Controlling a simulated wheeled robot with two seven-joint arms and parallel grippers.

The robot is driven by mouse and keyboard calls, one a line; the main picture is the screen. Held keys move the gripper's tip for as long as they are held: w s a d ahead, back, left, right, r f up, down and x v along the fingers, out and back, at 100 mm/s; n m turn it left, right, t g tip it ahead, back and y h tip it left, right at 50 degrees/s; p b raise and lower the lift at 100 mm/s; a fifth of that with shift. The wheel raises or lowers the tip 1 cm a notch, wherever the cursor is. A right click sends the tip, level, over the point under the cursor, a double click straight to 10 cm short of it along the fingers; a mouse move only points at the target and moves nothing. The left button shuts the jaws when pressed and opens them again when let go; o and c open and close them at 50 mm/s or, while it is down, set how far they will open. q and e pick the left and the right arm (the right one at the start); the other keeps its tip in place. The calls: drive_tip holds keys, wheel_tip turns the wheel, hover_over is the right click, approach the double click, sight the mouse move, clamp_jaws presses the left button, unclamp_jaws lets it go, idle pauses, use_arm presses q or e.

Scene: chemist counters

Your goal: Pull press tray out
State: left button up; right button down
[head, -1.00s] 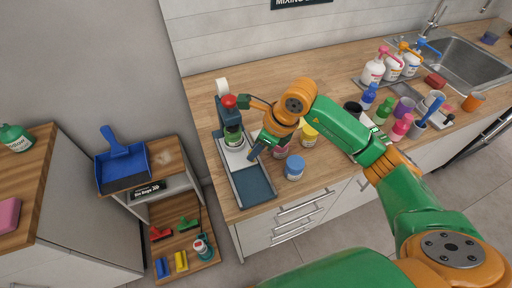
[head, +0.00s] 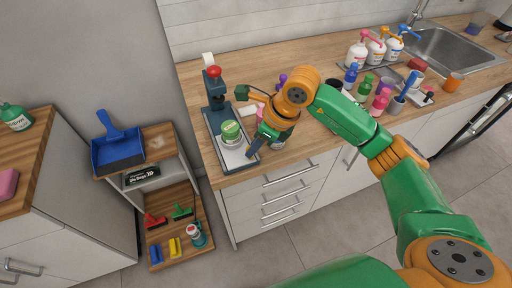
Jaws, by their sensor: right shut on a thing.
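The press (head: 215,94), dark with a red knob on top, stands at the left end of the wooden counter. Its press tray (head: 236,160), a light plate, lies in front of the press column along the dark base. A jar with a green lid (head: 231,131) stands on the tray, clear of the column. My right gripper (head: 252,148) is low at the right side of the tray's front part and is shut on the tray; its wrist hides the exact contact. My left gripper is out of view.
Partly hidden small containers stand behind and under my right arm. Pump bottles (head: 357,52), small bottles (head: 380,101) and a sink (head: 450,54) are farther right. A shelf unit with a blue dustpan (head: 117,146) stands left of the counter.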

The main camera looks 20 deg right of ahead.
drive_tip(key=shift+s+f, duration=0.2)
drive_tip(key=shift+f, duration=0.05)
drive_tip(key=c, duration=0.7)
unclamp_jaws()
drive_tip(key=shift+a, duration=0.1)
drive_tip(key=shift+r, duration=0.1)
drive_tip(key=shift+r, duration=0.3)
drive_tip(key=b+v, duration=0.1)
drive_tip(key=v, duration=0.5)
drive_tip(key=shift+r, duration=0.2)
